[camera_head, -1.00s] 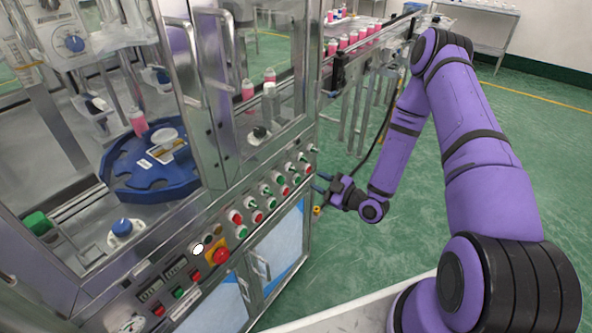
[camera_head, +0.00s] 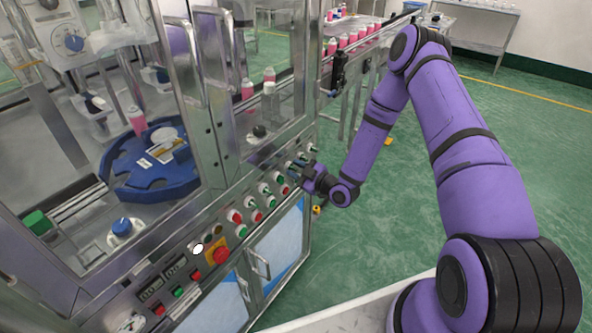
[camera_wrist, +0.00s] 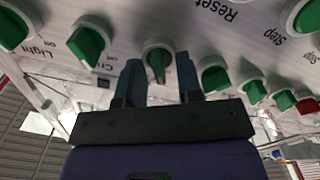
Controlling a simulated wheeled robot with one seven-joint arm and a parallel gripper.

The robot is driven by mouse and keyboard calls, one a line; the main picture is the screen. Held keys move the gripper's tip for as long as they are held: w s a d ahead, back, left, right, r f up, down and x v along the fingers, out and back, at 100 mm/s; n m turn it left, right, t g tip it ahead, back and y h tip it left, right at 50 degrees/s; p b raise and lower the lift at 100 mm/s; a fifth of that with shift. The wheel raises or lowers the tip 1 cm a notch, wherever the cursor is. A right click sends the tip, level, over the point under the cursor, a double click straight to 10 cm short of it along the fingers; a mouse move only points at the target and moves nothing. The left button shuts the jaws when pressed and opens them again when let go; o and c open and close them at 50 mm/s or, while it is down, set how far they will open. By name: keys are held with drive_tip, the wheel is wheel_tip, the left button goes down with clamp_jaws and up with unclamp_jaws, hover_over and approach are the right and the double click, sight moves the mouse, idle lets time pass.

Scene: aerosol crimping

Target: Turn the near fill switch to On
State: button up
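A row of green rotary switches with white collars runs along the front panel (camera_wrist: 60,50). In the wrist view one green switch (camera_wrist: 158,62) sits between the two fingers of my gripper (camera_wrist: 160,80). Its handle points roughly up and down in that picture. The fingers are spread, one on each side of it, with no clear sign of gripping. This switch's label is hidden or unreadable, so I cannot confirm that it is the near fill switch. In the head view my gripper (camera_head: 300,173) is against the right end of the panel and hides some switches.
Neighbouring green switches (camera_wrist: 87,44) and (camera_wrist: 214,75) stand close on both sides. The labels "Light", "Reset" and "Step" are readable. A red emergency button (camera_head: 221,256) is lower left on the panel. Green floor (camera_head: 400,240) is open to the right.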

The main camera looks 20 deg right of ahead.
clamp_jaws()
drive_tip(key=shift+m, duration=0.3)
drive_tip(key=m, duration=1.1)
drive_tip(key=shift+w+d, duration=0.1)
drive_tip(key=shift+d, duration=0.1)
drive_tip(key=shift+m, duration=0.3)
drive_tip(key=shift+o, duration=0.7)
unclamp_jaws()
